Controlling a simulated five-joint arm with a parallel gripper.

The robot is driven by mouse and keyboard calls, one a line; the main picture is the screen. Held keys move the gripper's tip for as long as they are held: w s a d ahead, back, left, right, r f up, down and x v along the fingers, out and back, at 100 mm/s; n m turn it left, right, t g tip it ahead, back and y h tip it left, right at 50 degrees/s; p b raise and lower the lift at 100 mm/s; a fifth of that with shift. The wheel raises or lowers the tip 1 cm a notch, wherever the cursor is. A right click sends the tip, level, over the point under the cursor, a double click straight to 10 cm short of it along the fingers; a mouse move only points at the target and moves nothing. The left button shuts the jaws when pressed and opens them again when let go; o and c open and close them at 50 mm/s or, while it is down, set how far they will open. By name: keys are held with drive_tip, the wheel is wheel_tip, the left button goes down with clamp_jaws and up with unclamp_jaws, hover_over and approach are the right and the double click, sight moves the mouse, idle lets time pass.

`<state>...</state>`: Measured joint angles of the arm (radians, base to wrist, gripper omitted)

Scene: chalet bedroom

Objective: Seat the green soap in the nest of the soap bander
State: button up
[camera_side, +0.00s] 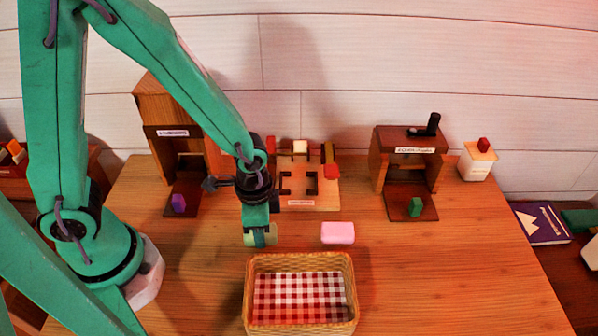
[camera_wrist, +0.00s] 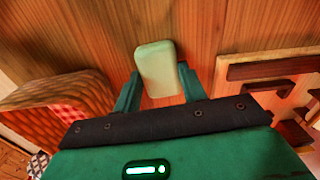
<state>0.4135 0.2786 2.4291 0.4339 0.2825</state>
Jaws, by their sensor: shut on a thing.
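The pale green soap (camera_wrist: 159,68) is held between the two green fingers of my gripper (camera_wrist: 158,88) in the wrist view. In the side view my gripper (camera_side: 260,232) points down with the soap (camera_side: 258,240) at its tips, left of the pink soap. It looks low over the table, but I cannot tell the exact gap. A light wooden fixture (camera_side: 325,203) with a dark-edged square recess (camera_side: 298,183) stands behind it to the right, and looks like the soap bander with its nest. Its label is too small to read. It also shows at the right of the wrist view (camera_wrist: 245,73).
A pink soap (camera_side: 338,233) lies on the table. A wicker basket (camera_side: 253,300) with checked cloth is in front. Dark wooden stations stand at back left (camera_side: 159,110) and back right (camera_side: 384,160), holding a purple piece (camera_side: 179,203) and green piece (camera_side: 415,207).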

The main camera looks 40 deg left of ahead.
drive_tip(key=shift+r, duration=0.2)
drive_tip(key=shift+r, duration=1.15)
drive_tip(key=shift+s+d+r, duration=0.1)
drive_tip(key=shift+r, duration=0.7)
drive_tip(key=s+d+r, duration=0.6)
drive_tip(key=s, duration=0.3)
drive_tip(key=shift+s+d+r, duration=0.15)
drive_tip(key=shift+d+r, duration=0.15)
drive_tip(key=shift+r, duration=0.05)
drive_tip(key=w+a+r, duration=0.1)
drive_tip(key=w, duration=0.8)
drive_tip(key=w+a+m, duration=0.1)
drive_tip(key=w, duration=0.8)
drive_tip(key=shift+a+r, duration=0.3)
drive_tip(key=shift+r, duration=0.05)
